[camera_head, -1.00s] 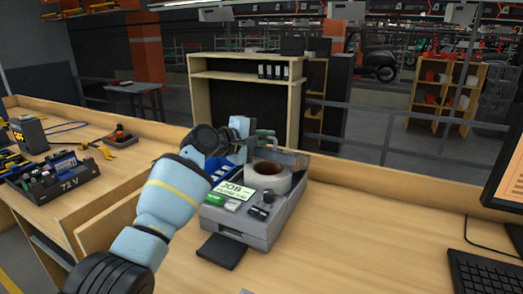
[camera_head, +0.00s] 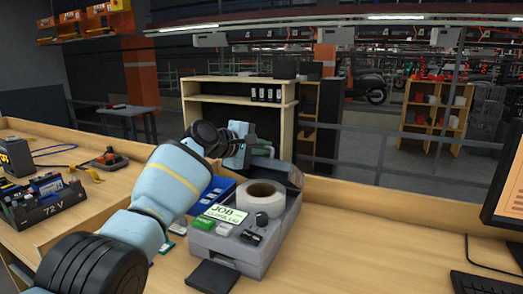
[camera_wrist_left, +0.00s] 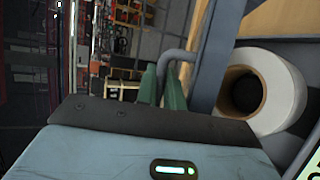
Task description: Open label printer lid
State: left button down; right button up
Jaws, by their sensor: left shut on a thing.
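The grey label printer (camera_head: 262,258) stands on the wooden bench with its inside exposed. Its lid (camera_head: 287,173) is raised at the back, behind the white label roll (camera_head: 262,196). My left gripper (camera_head: 262,149) is at the raised lid, behind the roll. In the left wrist view my left gripper (camera_wrist_left: 163,82) has its green fingers shut on the grey curved lid handle (camera_wrist_left: 178,56). The lid (camera_wrist_left: 217,55) and the roll (camera_wrist_left: 284,92) show to the right there. My right gripper is in no view.
A blue bin (camera_head: 218,188) sits left of the printer, partly behind my arm. A black tray (camera_head: 213,276) juts out at the printer's front.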

pick_arm(q)
jog(key=shift+r, duration=0.1)
dwell(0.3)
jog(key=c, duration=1.8)
grip_release()
